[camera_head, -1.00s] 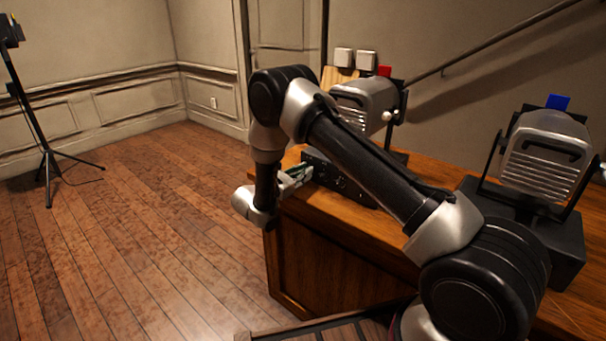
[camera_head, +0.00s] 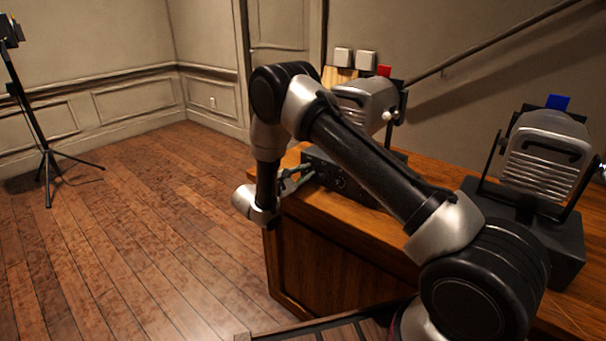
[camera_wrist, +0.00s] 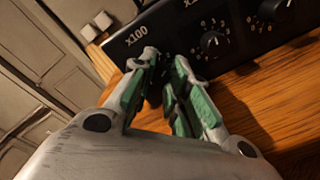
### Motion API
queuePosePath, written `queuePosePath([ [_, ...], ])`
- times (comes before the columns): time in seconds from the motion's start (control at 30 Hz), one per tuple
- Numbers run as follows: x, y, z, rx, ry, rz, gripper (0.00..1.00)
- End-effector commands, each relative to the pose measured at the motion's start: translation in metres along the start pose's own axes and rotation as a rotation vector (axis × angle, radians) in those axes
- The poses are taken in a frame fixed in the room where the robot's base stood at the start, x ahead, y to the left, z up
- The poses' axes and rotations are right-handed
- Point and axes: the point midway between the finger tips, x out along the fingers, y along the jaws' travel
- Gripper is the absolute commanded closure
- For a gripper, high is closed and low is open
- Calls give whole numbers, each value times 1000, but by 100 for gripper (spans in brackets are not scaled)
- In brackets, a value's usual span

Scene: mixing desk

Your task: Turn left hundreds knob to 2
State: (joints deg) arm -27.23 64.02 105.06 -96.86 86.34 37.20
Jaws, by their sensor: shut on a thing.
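The black control box (camera_head: 338,183) sits on the wooden desk, with its knob panel facing my gripper (camera_head: 306,174). The wrist view shows the white "x100" label (camera_wrist: 137,37) at the panel's left end. My gripper (camera_wrist: 165,66) has its green-padded fingers at the panel just below that label, shut on the left hundreds knob. The fingers hide most of that knob and its number dial, so its setting cannot be read. A second black knob (camera_wrist: 211,44) with a ring of white marks stands to the right, apart from the fingers.
A grey lamp with a red tab (camera_head: 367,100) stands behind the control box. Another lamp with a blue tab (camera_head: 540,155) stands at the right of the desk (camera_head: 440,172). Open wooden floor (camera_head: 140,235) lies to the left. A tripod stand (camera_head: 48,160) is farther off.

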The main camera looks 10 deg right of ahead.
Motion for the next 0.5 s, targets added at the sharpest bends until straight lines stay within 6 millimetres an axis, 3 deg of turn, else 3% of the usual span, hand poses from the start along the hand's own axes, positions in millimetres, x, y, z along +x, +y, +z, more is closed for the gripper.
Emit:
queuePosePath([
  [0.47,0,0,0,11,0,0,100],
  [0.5,0,0,0,11,0,0,75],
])
